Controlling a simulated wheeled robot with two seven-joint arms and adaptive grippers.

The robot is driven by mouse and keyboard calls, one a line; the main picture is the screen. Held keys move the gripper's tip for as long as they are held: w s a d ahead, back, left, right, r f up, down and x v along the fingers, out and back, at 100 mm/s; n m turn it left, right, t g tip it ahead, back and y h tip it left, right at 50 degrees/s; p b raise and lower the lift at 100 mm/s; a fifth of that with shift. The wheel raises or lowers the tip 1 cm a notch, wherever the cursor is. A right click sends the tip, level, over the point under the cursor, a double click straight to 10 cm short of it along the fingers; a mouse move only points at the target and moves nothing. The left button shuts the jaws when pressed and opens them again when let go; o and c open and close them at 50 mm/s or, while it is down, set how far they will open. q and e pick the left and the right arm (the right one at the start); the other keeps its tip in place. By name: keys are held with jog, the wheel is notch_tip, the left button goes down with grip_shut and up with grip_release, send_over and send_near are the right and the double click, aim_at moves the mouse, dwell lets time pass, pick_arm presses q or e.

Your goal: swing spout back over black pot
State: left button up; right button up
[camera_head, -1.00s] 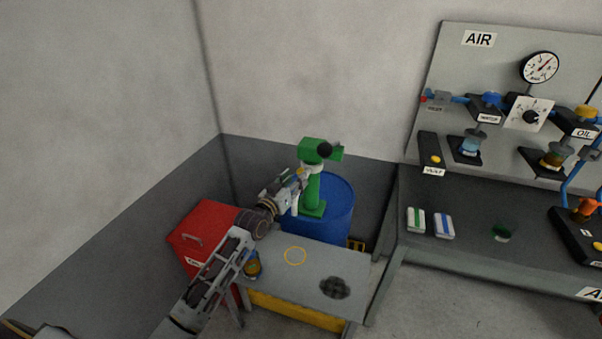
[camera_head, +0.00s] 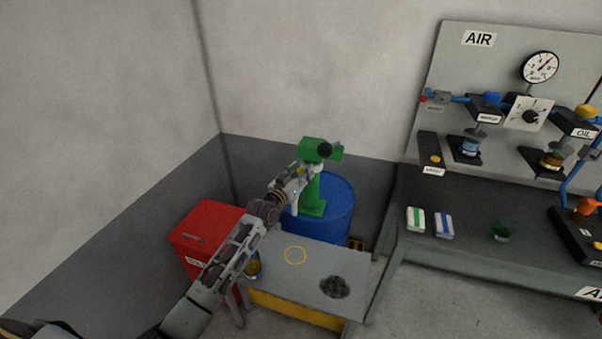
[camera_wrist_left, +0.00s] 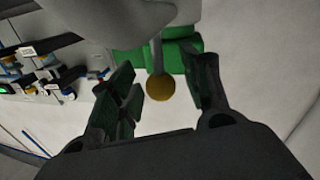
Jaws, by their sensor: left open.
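A green pump (camera_head: 312,190) stands upright on a blue drum (camera_head: 330,222). Its head has a black round part and a short green piece to the right; I cannot tell for sure which part is the spout. My left gripper (camera_head: 302,174) is beside the pump head, on its left. In the left wrist view the gripper (camera_wrist_left: 158,68) is open. A thin grey rod with a brass-coloured ball end (camera_wrist_left: 159,88) shows between its fingers, with the green pump body (camera_wrist_left: 178,58) behind. I cannot tell whether a finger touches it. I cannot pick out a black pot for sure.
A low grey table (camera_head: 310,268) in front of the drum carries a yellow ring, a dark round grate (camera_head: 335,287) and an amber jar (camera_head: 253,266). A red box (camera_head: 205,232) stands left. A workbench (camera_head: 470,205) with a gauge panel is at right.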

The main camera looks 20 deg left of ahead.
pick_arm(q)
grip_shut()
